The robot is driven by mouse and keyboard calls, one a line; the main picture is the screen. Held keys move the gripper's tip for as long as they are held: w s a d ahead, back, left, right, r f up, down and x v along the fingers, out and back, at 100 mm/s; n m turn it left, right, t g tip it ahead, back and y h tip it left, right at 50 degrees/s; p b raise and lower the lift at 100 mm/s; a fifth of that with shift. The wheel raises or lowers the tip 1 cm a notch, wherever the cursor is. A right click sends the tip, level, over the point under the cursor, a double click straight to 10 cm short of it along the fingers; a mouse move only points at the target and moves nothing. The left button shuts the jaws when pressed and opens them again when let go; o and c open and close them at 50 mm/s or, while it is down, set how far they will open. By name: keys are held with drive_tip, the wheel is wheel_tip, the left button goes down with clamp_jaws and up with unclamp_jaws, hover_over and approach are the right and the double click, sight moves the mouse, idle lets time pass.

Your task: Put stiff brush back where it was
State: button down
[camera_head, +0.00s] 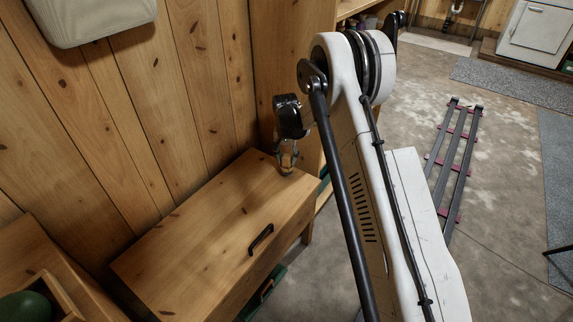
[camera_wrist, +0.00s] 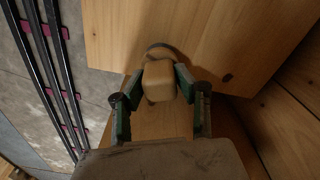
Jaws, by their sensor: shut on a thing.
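My gripper (camera_head: 287,158) is at the far end of a low wooden cabinet (camera_head: 205,225), over or at its top near the wall corner. In the wrist view the two green-padded fingers (camera_wrist: 161,84) are shut on a pale wooden block with rounded edges, which I take to be the stiff brush (camera_wrist: 158,92). A dark curved loop shows just beyond the block. The fingers hide the brush's sides, and its bristles do not show clearly. In the head view the brush is small, and I cannot tell whether it touches the cabinet top.
An open wooden box with a green item (camera_head: 25,307) is at lower left. Dark rails with pink crosspieces (camera_head: 455,160) lie on the floor.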

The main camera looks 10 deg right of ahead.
drive_tip(key=shift+f, duration=1.05)
drive_tip(key=shift+f+b, duration=0.15)
drive_tip(key=shift+b, duration=0.2)
drive_tip(key=c, duration=1.3)
unclamp_jaws()
